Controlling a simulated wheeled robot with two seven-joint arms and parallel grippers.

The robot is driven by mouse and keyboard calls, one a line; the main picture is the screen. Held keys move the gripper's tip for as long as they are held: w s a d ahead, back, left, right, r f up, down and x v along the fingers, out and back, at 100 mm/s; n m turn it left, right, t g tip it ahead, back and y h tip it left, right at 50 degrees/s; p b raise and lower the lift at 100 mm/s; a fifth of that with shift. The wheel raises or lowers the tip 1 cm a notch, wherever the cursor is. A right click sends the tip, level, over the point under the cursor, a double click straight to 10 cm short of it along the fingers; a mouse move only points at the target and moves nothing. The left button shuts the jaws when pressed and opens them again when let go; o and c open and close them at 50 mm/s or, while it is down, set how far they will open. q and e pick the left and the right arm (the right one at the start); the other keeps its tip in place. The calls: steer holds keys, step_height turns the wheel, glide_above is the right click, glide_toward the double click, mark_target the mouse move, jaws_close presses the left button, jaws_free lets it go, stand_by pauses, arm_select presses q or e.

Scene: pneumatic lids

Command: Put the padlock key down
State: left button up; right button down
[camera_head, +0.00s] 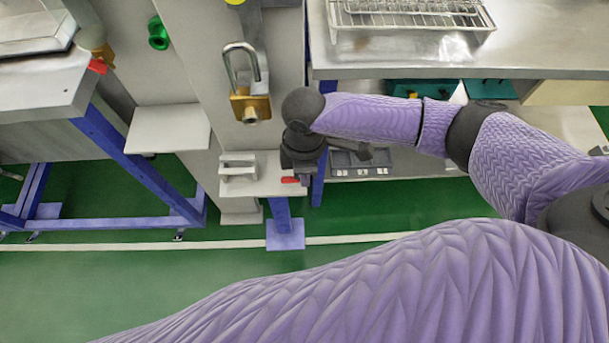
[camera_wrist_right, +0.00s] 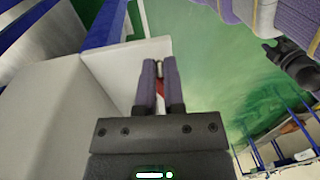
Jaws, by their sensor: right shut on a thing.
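My right gripper (camera_head: 292,172) is low in front of the grey panel, at the right end of a small white shelf (camera_head: 262,188). In the right wrist view its two fingers (camera_wrist_right: 161,85) are close together on a small red piece, which I take to be the padlock key (camera_wrist_right: 160,88). Red also shows beside the gripper in the head view (camera_head: 290,180); the rest of the key is hidden. A brass padlock (camera_head: 250,106) with a raised steel shackle hangs on the panel above. My left gripper is out of the head view; a dark gripper-like shape (camera_wrist_right: 294,63) shows in the wrist view.
A grey block-like fixture (camera_head: 238,170) stands on the small shelf's left part. Another white ledge (camera_head: 168,128) is farther left. A steel table (camera_head: 450,65) with a wire rack is at top right. A dark compartment tray (camera_head: 360,163) sits right of the gripper.

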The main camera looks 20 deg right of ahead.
step_height(320, 180, down, 2)
steer(key=shift+w+f+b, duration=0.1)
steer(key=shift+f+b, duration=0.1)
steer(key=shift+b, duration=0.2)
steer(key=shift+d+r, duration=0.1)
steer(key=shift+r, duration=0.15)
arm_select(q)
steer(key=shift+s+a+f, duration=0.15)
steer(key=shift+s+f, duration=0.15)
steer(key=shift+f, duration=0.3)
arm_select(e)
steer(key=c, duration=0.7)
jaws_free()
steer(key=shift+c, duration=0.2)
arm_select(q)
steer(key=r+p, duration=0.3)
steer(key=w+r+p, duration=0.1)
steer(key=p, duration=0.1)
steer(key=shift+w+d+r, duration=0.1)
steer(key=shift+d+r, duration=0.15)
steer(key=shift+r, duration=0.15)
arm_select(e)
step_height(320, 180, up, 12)
steer(key=w, duration=0.1)
steer(key=shift+w+d, duration=0.15)
